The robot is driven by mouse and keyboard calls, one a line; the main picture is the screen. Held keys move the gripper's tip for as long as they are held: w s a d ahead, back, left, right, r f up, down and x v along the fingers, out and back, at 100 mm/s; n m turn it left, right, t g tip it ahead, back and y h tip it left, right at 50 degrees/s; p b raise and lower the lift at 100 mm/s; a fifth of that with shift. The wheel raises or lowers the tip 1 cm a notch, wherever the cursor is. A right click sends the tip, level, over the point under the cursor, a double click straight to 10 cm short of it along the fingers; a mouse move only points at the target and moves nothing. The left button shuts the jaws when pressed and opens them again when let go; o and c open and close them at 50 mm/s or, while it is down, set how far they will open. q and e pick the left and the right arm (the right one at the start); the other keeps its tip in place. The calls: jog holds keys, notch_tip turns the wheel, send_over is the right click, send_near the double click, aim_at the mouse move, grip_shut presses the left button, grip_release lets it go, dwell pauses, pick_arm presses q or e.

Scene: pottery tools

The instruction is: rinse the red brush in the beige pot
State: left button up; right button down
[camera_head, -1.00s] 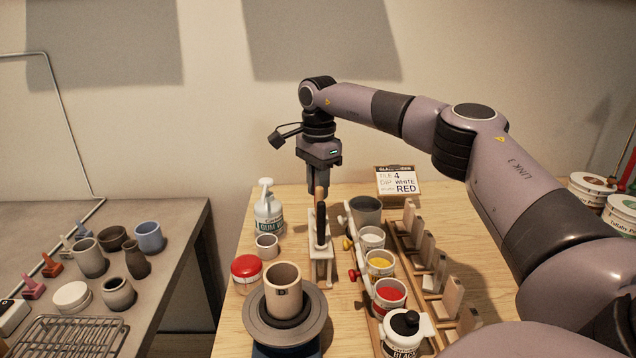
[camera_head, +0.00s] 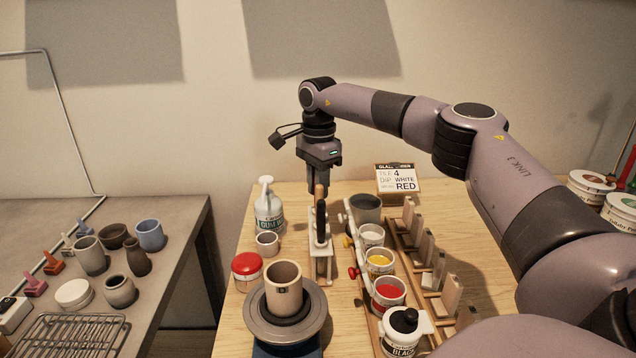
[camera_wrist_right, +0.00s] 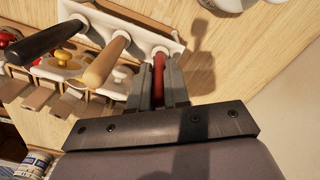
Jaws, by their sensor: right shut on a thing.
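The red brush (camera_wrist_right: 158,75) stands with its red handle up in the white brush rack (camera_wrist_right: 146,40). My right gripper (camera_wrist_right: 161,84) is shut on that handle. In the head view the right gripper (camera_head: 320,182) points down over the rack (camera_head: 320,265), and the red handle is hidden there. A brush with a black handle (camera_wrist_right: 45,40) and one with a wooden handle (camera_wrist_right: 104,63) stand beside it in the rack. A beige pot (camera_head: 284,280) stands upright on the round turntable (camera_head: 262,325), in front of the rack. My left gripper is out of view.
A dark grey pot (camera_head: 366,212) and glaze cups, including a yellow one (camera_head: 379,262) and a red one (camera_head: 388,292), line the rack's right. A white pump bottle (camera_head: 268,212), small pale cup (camera_head: 267,243) and red-lidded jar (camera_head: 247,270) stand left. Wooden tile stands are further right.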

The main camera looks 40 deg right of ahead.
jog(key=shift+f, duration=0.1)
jog(key=c, duration=1)
grip_release()
jog(key=shift+r, duration=3.6)
jog(key=shift+f, duration=0.1)
